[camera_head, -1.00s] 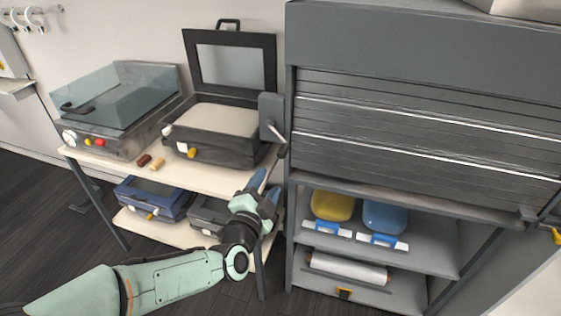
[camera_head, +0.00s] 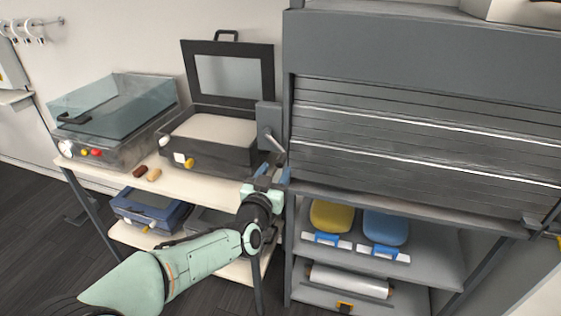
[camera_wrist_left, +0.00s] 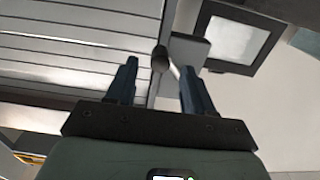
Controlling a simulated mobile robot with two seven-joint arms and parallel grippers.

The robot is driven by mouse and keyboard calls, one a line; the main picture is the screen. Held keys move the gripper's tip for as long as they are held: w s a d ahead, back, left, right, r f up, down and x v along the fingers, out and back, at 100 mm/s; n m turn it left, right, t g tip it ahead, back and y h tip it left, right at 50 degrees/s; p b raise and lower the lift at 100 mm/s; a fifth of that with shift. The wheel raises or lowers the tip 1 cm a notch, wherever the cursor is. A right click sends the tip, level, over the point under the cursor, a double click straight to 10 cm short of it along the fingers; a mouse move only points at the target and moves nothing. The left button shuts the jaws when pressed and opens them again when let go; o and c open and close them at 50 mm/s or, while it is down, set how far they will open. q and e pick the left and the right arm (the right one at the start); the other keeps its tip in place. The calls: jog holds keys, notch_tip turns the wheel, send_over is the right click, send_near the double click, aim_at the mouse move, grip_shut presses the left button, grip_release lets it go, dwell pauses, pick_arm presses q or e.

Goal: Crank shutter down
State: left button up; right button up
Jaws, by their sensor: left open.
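The grey slatted shutter (camera_head: 420,140) covers the upper part of the cabinet and is partly lowered, with open shelves below it. The crank (camera_head: 273,140) sits on a grey box (camera_head: 268,116) at the cabinet's left side, its arm slanting down to the right. My left gripper (camera_head: 271,173) is open just below the crank's end in the head view. In the left wrist view the crank knob (camera_wrist_left: 160,58) is ahead of and between the two open fingers (camera_wrist_left: 156,85), apparently not held. The shutter (camera_wrist_left: 70,45) fills the upper left there. My right gripper is not in view.
A table (camera_head: 95,178) to the left holds an open black case (camera_head: 210,140) and a glass-lidded box (camera_head: 115,115). Yellow (camera_head: 332,215) and blue (camera_head: 385,227) objects and a white roll (camera_head: 348,281) lie on the cabinet shelves.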

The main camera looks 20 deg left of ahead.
aim_at(279, 165)
pick_arm(q)
jog(key=w, duration=0.5)
jog(key=shift+w+p, duration=0.15)
jog(key=shift+p, duration=0.2)
grip_shut()
